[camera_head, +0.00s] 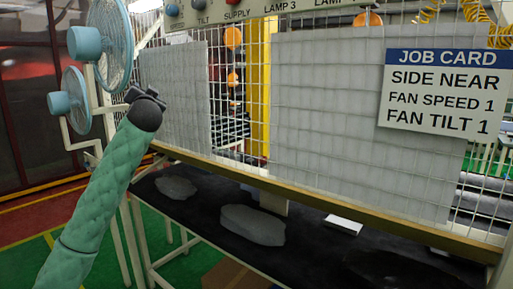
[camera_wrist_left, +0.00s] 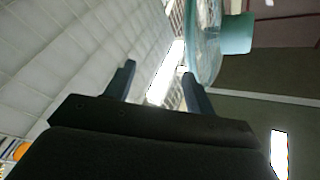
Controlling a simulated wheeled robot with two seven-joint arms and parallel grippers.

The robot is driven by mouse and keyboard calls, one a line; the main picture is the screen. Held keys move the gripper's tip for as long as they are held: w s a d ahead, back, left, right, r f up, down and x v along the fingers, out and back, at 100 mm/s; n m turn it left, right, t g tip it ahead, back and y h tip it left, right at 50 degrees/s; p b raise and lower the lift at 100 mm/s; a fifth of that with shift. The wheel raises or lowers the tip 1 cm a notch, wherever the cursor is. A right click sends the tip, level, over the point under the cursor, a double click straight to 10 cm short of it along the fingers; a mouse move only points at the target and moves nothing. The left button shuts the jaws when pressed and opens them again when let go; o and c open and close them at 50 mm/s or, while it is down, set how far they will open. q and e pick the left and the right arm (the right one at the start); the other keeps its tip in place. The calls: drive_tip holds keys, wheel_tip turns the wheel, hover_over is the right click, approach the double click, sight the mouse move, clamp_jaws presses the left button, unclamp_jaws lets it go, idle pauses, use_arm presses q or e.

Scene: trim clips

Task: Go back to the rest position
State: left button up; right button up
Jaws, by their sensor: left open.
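My left arm comes in from the lower left of the head view in a green padded sleeve. My left gripper (camera_head: 147,95) is dark and raised in front of the wire mesh panel, just right of the teal fans. In the left wrist view its two fingers (camera_wrist_left: 158,82) are apart with nothing between them. The larger fan (camera_head: 112,43) stands behind and above the gripper; it also shows close to the right finger in the left wrist view (camera_wrist_left: 207,40). A smaller fan (camera_head: 72,103) is lower left. My right gripper is not in either view.
A dark bench (camera_head: 190,212) with grey lumps (camera_head: 253,225) and a small white block (camera_head: 342,225) lies below the mesh panel. A job card (camera_head: 445,92) hangs on the mesh. A control strip with knobs (camera_head: 205,13) runs along the top.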

use_arm(q)
drive_tip(key=s+d+f+g+h, duration=0.2)
drive_tip(key=d+f, duration=0.1)
drive_tip(key=f, duration=1.3)
drive_tip(key=s+d+f+g+h, duration=0.2)
drive_tip(key=d+f+g, duration=0.15)
drive_tip(key=f, duration=1.15)
drive_tip(key=s+d+f+g+h, duration=0.2)
drive_tip(key=d+f, duration=0.2)
drive_tip(key=f, duration=1.2)
drive_tip(key=s+d+f+g+h, duration=0.1)
drive_tip(key=s+d+f+g, duration=0.2)
drive_tip(key=s+f, duration=1.35)
drive_tip(key=s+d+f+g+h, duration=0.1)
drive_tip(key=s+d+f+g, duration=0.2)
drive_tip(key=s+f, duration=1.35)
drive_tip(key=s+d+f+g, duration=0.1)
drive_tip(key=s+f+g, duration=0.1)
drive_tip(key=s+f, duration=0.6)
drive_tip(key=s+f+n+g, duration=0.1)
drive_tip(key=s+f+g, duration=0.1)
drive_tip(key=s+f, duration=0.7)
drive_tip(key=s, duration=0.4)
drive_tip(key=shift+s+d, duration=0.25)
drive_tip(key=shift+d, duration=0.15)
